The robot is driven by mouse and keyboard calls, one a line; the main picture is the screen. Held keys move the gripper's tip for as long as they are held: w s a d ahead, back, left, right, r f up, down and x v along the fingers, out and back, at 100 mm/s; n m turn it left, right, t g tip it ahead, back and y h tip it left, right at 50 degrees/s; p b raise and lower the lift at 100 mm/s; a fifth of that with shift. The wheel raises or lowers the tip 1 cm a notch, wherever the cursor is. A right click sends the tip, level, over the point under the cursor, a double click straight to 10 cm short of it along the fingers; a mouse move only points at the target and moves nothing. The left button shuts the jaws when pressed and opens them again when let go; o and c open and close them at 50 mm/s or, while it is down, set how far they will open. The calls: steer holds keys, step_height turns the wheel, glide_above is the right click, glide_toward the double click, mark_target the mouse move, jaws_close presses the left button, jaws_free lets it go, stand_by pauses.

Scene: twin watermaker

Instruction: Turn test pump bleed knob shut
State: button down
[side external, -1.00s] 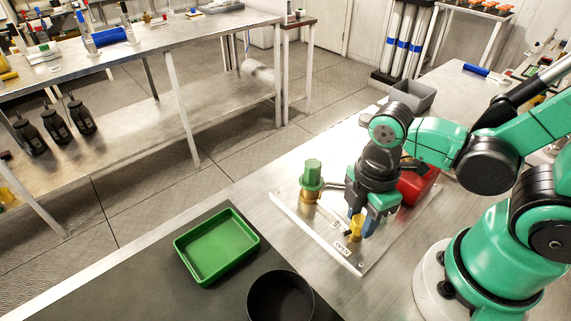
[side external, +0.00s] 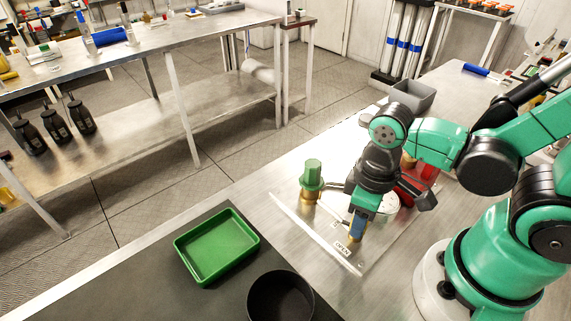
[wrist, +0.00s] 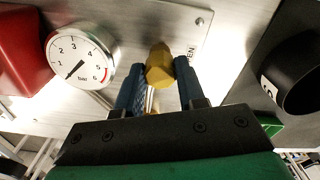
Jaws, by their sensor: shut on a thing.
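The yellow bleed knob (wrist: 159,64) sits between the two blue fingers of my gripper (wrist: 159,78) in the wrist view. My gripper is shut on it, one finger on each side. In the side view my gripper (side external: 358,232) points down at the front of the pump's metal base plate (side external: 290,213) and mostly hides the knob. An OPEN label (side external: 343,248) lies on the plate just in front of the fingers; part of it shows in the wrist view.
A round gauge (wrist: 80,57) and a red block (wrist: 20,52) stand beside the gripper. A green-topped brass fitting (side external: 312,176) stands left of it. A green tray (side external: 183,260) and a black bowl (side external: 251,307) are in front. A grey bin (side external: 412,98) is behind.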

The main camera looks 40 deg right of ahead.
steer(key=m, duration=0.3)
steer(key=shift+m, duration=0.3)
stand_by(0.3)
steer(key=c, duration=0.5)
jaws_free()
steer(key=shift+r, duration=0.1)
steer(key=shift+r, duration=2.7)
steer(key=w+d+r+t, duration=0.1)
steer(key=w+t, duration=0.1)
steer(key=w, duration=0.1)
steer(key=w+d+r+t, duration=0.1)
steer(key=w+r+t, duration=0.1)
steer(key=w, duration=0.1)
steer(key=w+d+r+t, duration=0.1)
steer(key=w+d+t, duration=0.1)
steer(key=t, duration=0.1)
steer(key=shift+w+r, duration=0.35)
steer(key=shift+w, duration=0.05)
